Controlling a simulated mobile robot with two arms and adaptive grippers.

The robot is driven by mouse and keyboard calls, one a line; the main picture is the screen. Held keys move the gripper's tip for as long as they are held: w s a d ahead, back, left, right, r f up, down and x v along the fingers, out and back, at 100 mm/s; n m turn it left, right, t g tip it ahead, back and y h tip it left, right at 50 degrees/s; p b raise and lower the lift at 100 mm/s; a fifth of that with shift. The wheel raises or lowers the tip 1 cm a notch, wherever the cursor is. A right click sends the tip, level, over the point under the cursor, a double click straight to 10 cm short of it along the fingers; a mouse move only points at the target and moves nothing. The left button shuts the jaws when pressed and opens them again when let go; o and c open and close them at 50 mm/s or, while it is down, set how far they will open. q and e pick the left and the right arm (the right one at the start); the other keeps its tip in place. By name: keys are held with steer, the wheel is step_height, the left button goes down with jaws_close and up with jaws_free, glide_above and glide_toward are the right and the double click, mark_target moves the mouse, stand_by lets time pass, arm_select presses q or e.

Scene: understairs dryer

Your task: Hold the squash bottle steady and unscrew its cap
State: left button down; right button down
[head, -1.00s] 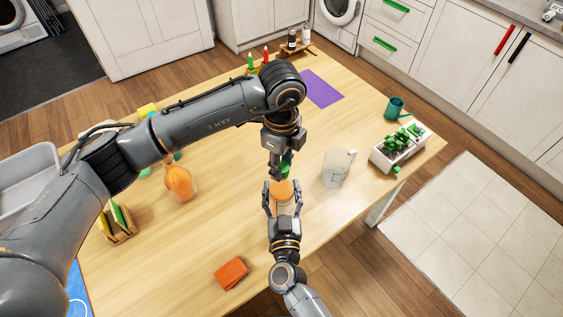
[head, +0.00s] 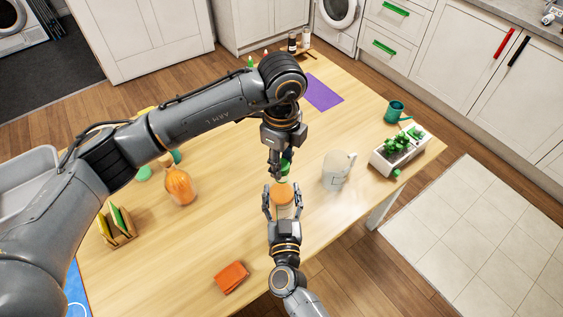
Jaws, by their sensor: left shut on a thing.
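The squash bottle (head: 284,193), orange at the top with a paler part lower down, stands near the table's front edge. My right gripper (head: 284,203) reaches in from the front, its fingers closed on both sides of the bottle. My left gripper (head: 281,165) points down from above and is shut on the green cap (head: 285,169) over the bottle's top. The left fingers partly hide the cap. I cannot tell whether the cap is clear of the bottle's neck.
A clear jug (head: 338,169) stands close to the right, and a planter (head: 385,163) and teal watering can (head: 395,111) beyond it. An orange bottle (head: 180,186) and a rack (head: 117,228) are at left. An orange cloth (head: 231,277) lies in front.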

arm_select(q)
steer(key=shift+r, duration=0.1)
steer(key=shift+r, duration=1.95)
arm_select(e)
steer(key=shift+c, duration=1.6)
jaws_free()
steer(key=shift+s, duration=0.1)
